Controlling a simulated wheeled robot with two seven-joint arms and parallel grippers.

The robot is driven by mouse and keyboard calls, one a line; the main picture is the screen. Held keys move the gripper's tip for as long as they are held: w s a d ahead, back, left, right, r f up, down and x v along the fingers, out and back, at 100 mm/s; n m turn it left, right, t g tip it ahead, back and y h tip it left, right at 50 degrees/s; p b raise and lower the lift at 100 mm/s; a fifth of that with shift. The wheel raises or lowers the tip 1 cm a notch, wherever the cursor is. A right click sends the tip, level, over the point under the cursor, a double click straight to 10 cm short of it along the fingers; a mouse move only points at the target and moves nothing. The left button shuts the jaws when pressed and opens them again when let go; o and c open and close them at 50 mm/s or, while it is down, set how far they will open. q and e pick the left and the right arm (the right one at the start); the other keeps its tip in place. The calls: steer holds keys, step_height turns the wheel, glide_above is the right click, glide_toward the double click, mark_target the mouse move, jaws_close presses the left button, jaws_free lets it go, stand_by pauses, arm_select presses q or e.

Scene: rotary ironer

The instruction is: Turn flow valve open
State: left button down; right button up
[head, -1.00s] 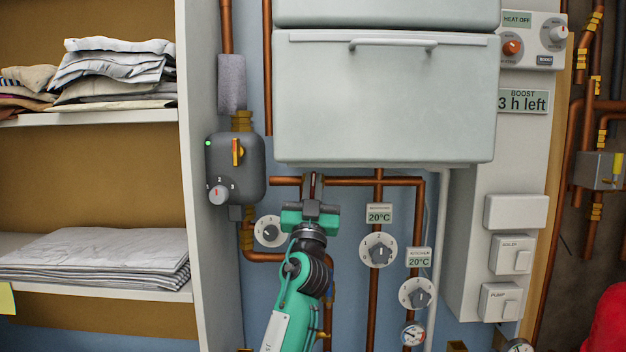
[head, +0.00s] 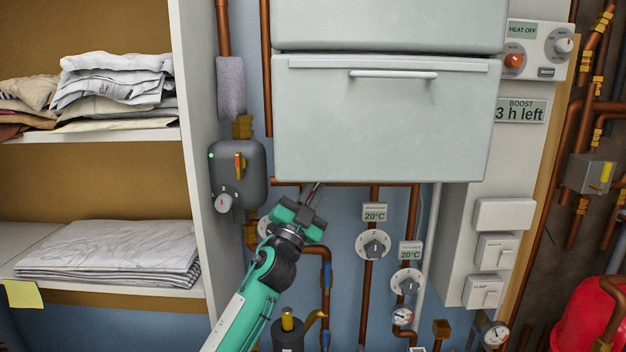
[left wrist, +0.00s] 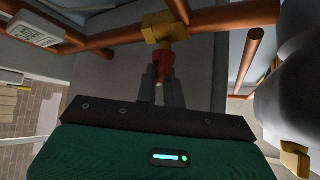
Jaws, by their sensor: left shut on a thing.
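My left gripper (head: 317,190) reaches up under the bottom edge of the white cabinet, with its fingertips partly hidden there in the head view. In the left wrist view its two fingers (left wrist: 162,85) are shut on a small red handle (left wrist: 162,60). The handle sits against a brass valve fitting (left wrist: 164,28) on a copper pipe (left wrist: 225,16). The red handle cannot be made out in the head view. My right gripper is not in view.
A white cabinet (head: 380,125) hangs directly above the gripper. A grey control box (head: 240,185) with a yellow lever is on the left. Thermostat dials (head: 373,244) and copper pipes are to the right. Shelves with folded linen (head: 110,250) stand at far left.

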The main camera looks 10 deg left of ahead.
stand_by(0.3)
arm_select(q)
steer(key=c, duration=1.5)
jaws_free()
steer(key=b+v, duration=0.4)
steer(key=v, duration=0.9)
steer(key=shift+s+a+f+b, duration=0.15)
steer(key=shift+s+a+b, duration=0.05)
steer(key=shift+s+b, duration=0.2)
